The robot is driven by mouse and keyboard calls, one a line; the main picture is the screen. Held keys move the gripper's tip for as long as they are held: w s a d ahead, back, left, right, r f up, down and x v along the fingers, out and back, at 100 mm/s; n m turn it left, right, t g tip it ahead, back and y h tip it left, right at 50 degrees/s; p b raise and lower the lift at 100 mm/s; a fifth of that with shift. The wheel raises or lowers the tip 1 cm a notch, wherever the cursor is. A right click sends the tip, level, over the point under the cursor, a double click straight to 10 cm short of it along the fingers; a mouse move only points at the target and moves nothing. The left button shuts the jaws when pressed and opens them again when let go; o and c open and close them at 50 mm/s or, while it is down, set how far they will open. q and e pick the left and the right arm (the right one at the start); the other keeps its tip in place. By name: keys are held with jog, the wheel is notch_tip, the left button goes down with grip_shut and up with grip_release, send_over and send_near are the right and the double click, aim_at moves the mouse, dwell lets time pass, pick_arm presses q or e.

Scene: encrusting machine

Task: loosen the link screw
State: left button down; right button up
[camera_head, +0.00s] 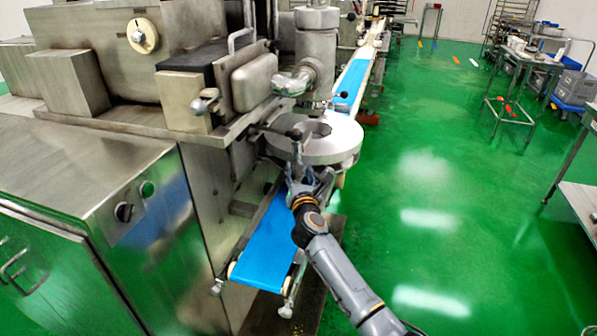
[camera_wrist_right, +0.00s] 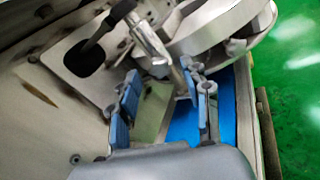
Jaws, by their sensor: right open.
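My right gripper (camera_head: 300,180) reaches in over the blue belt, just below the round metal ring of the machine. I cannot tell for certain which part is the link screw. My left gripper is not in view.
The round metal ring (camera_head: 335,146) overhangs the blue conveyor belt (camera_head: 262,250). The steel machine housing (camera_head: 205,180) closes off the left side. Green floor (camera_head: 440,200) is open to the right, with a steel table (camera_head: 530,62) at the back right.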

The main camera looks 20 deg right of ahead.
jog(key=shift+w+d, duration=0.15)
jog(key=shift+w, duration=0.7)
grip_shut()
